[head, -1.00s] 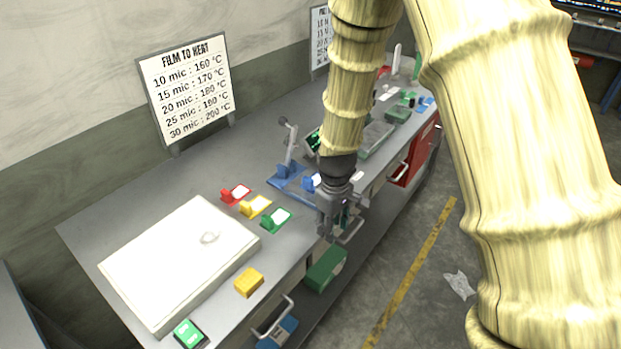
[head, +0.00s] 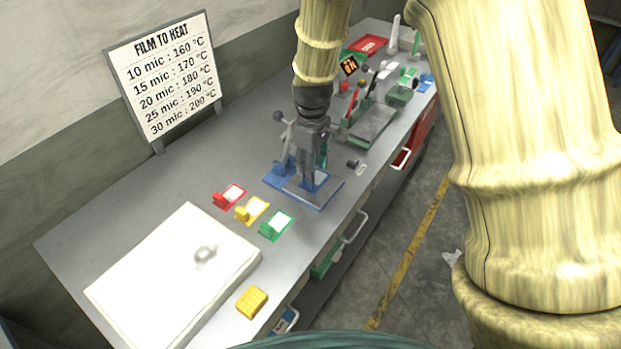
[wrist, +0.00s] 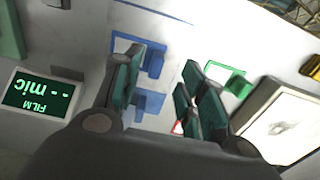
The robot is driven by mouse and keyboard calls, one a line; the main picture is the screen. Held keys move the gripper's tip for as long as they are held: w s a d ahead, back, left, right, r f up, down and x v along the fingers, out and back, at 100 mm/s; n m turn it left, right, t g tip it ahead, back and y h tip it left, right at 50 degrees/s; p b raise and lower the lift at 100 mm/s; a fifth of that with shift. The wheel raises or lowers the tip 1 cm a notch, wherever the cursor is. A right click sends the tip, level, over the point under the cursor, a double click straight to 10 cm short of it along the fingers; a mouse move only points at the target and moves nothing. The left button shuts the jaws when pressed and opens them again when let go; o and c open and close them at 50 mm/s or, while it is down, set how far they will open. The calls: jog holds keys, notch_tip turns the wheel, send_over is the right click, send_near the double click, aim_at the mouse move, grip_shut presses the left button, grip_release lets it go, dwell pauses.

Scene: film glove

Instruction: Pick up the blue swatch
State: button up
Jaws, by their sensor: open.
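The blue swatch (wrist: 152,62) shows in the wrist view as an upright blue tab on a pale card with a blue border. In the head view the blue swatch (head: 321,180) is partly hidden behind my gripper, on a blue-edged plate (head: 325,197). My gripper (wrist: 160,88) is open, with its green-padded fingers to either side of the tab in the picture. Whether either finger touches it, I cannot tell. In the head view my gripper (head: 308,183) points down over the plate. A second blue part (wrist: 148,104) shows between the fingers; what it is, I cannot tell.
Red (head: 229,196), yellow (head: 252,209) and green (head: 276,225) swatches lie to the left. A blue lever device (head: 280,174) stands close behind my gripper.

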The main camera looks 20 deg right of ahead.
jog(key=shift+w+f, duration=0.1)
jog(key=shift+f, duration=0.65)
jog(key=shift+f+p, duration=0.2)
jog(key=shift+p, duration=0.25)
notch_tip(320, 180, down, 2)
jog(key=shift+w+f+p, duration=0.1)
jog(key=shift+f+p, duration=0.05)
jog(key=shift+p, duration=0.6)
jog(key=shift+f+p, duration=0.3)
jog(key=shift+f, duration=0.9)
grip_shut()
